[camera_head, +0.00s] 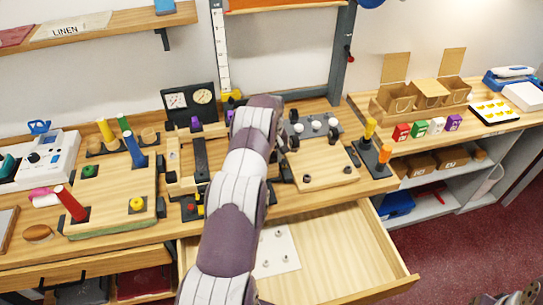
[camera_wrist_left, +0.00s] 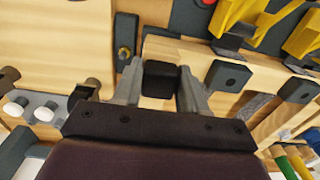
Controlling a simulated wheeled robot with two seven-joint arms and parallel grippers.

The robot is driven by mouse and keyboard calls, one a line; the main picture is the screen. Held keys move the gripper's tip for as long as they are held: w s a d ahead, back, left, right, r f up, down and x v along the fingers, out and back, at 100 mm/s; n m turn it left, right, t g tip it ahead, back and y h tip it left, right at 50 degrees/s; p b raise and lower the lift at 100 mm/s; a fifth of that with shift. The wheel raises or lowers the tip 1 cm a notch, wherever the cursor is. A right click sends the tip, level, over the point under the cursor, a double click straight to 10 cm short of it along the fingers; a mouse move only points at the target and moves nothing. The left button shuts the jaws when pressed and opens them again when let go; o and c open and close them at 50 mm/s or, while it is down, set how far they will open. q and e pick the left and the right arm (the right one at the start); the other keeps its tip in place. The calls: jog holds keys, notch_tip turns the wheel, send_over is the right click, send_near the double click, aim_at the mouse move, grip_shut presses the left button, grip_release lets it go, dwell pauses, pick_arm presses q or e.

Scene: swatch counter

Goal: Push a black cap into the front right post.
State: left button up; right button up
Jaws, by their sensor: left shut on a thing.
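My left gripper (camera_wrist_left: 160,88) is shut on a small black block with rounded edges, the black cap (camera_wrist_left: 160,79), in the left wrist view. The cap sits between the two grey fingertips. In the head view my own forearm and wrist hide the left gripper and cap. A light wooden board (camera_head: 325,168) lies right of my arm, with small dark round posts (camera_head: 348,171) near its front corners; the right one looks like the front right post, but it is too small to tell its state.
A grey plate (camera_head: 322,132) with white knobs lies behind the board. Yellow and orange handles (camera_head: 384,154) stand at its right. A drawer (camera_head: 335,255) is open in front, holding a white plate (camera_head: 280,240). A coloured-post board (camera_head: 110,205) is at left.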

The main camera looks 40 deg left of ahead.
pick_arm(q)
jog(key=shift+r, duration=0.1)
jog(key=shift+s+f+b, duration=0.1)
jog(key=shift+f+b, duration=0.2)
jog(key=shift+f, duration=0.15)
dwell(0.8)
jog(key=o, duration=0.8)
jog(key=shift+d, duration=0.1)
jog(key=o, duration=0.3)
jog(key=shift+s, duration=0.1)
jog(key=shift+o, duration=0.3)
jog(key=shift+w+f, duration=0.1)
jog(key=shift+w, duration=0.2)
jog(key=shift+o, duration=1.4)
jog(key=shift+s, duration=0.1)
jog(key=shift+r, duration=0.2)
